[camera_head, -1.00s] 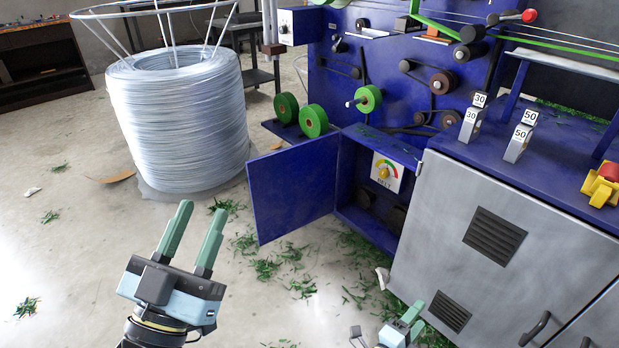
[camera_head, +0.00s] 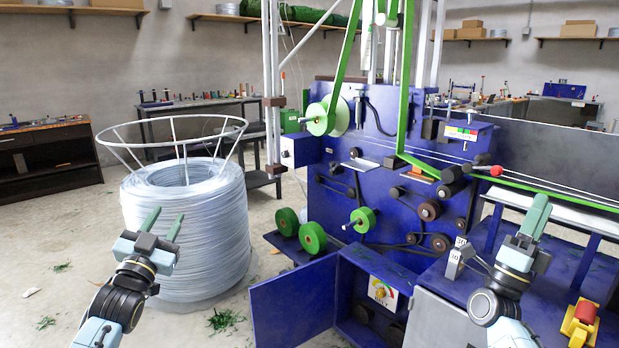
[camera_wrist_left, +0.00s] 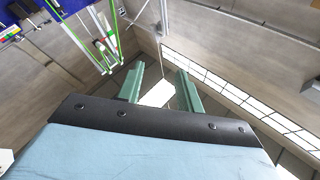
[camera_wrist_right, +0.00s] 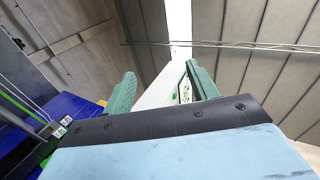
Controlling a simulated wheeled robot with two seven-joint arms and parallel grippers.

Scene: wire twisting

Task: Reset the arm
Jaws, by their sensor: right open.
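My left gripper (camera_head: 167,217) is raised in front of the wire coil at the left of the head view, fingers pointing up. The left wrist view shows its two green fingers (camera_wrist_left: 160,69) spread apart with nothing between them. My right gripper (camera_head: 543,205) is raised above the machine's blue top at the right, also pointing up. The right wrist view shows its fingers (camera_wrist_right: 160,70) apart and empty, with ceiling and wall behind. The blue wire twisting machine (camera_head: 385,170) stands in the middle, its lower door (camera_head: 293,305) hanging open beside a dial (camera_head: 382,292).
The wire coil (camera_head: 205,240) stands on the floor near my left arm. Green rollers (camera_head: 313,237) sit beside the machine. A yellow and red switch (camera_head: 580,320) and a numbered block (camera_head: 457,258) are on the top near my right arm. Floor at left is mostly clear.

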